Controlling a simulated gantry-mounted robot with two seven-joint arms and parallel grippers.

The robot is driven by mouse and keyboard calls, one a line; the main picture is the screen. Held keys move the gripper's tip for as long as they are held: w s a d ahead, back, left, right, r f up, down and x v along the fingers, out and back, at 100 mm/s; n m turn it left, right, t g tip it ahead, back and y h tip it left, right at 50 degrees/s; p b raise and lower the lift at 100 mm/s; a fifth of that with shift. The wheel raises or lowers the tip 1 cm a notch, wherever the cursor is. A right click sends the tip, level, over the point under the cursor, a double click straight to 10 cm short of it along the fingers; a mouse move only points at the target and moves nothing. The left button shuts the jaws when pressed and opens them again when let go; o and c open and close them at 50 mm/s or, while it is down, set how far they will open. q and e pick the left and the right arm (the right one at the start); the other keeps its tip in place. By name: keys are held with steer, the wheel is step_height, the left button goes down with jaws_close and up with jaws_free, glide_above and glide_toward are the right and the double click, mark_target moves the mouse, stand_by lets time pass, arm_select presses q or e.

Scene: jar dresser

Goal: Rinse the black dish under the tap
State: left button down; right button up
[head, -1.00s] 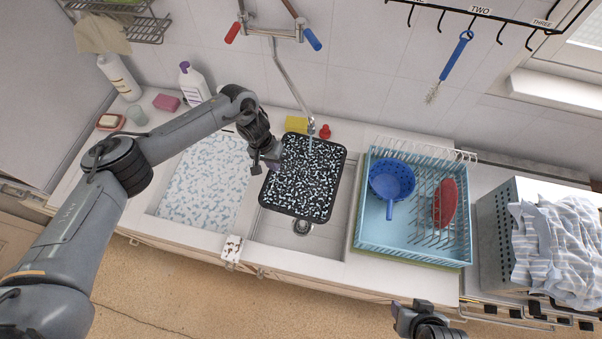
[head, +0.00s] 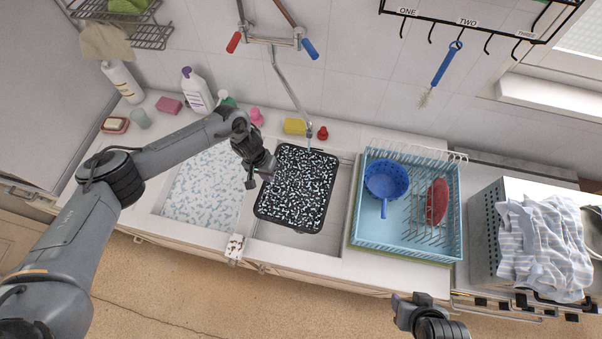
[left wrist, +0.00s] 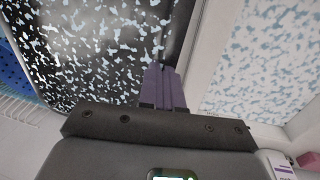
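The black dish (head: 296,188), a rectangular tray covered in white speckles like foam, is over the right sink basin (head: 327,240). My left gripper (head: 264,178) is at its left edge. In the left wrist view, the purple fingers (left wrist: 163,88) are close together on the rim of the dish (left wrist: 110,45), shut on it. The tap (head: 290,88) has a red and a blue handle. Its spout ends above the dish's far edge; I cannot clearly tell whether water runs. My right gripper (head: 408,304) is low at the bottom, away from the sink; its finger opening is unclear.
The left basin (head: 205,190) is full of speckled foam. A light blue rack (head: 435,250) holding a blue strainer (head: 386,180) and a red dish (head: 437,201) stands right of the sink. Bottles, a yellow sponge (head: 295,127) and a red item (head: 323,133) line the back.

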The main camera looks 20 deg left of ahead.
arm_select(q)
steer(key=shift+s+a+p, duration=0.25)
steer(key=shift+s+p, duration=0.6)
steer(key=shift+s, duration=0.2)
steer(key=shift+s+a+p, duration=0.25)
steer(key=shift+s+p, duration=0.55)
steer(key=shift+s, duration=0.2)
steer(key=s+a+r, duration=0.1)
steer(key=s+r, duration=0.3)
steer(key=s, duration=0.1)
stand_by(0.4)
steer(key=shift+w+a, duration=0.1)
stand_by(0.4)
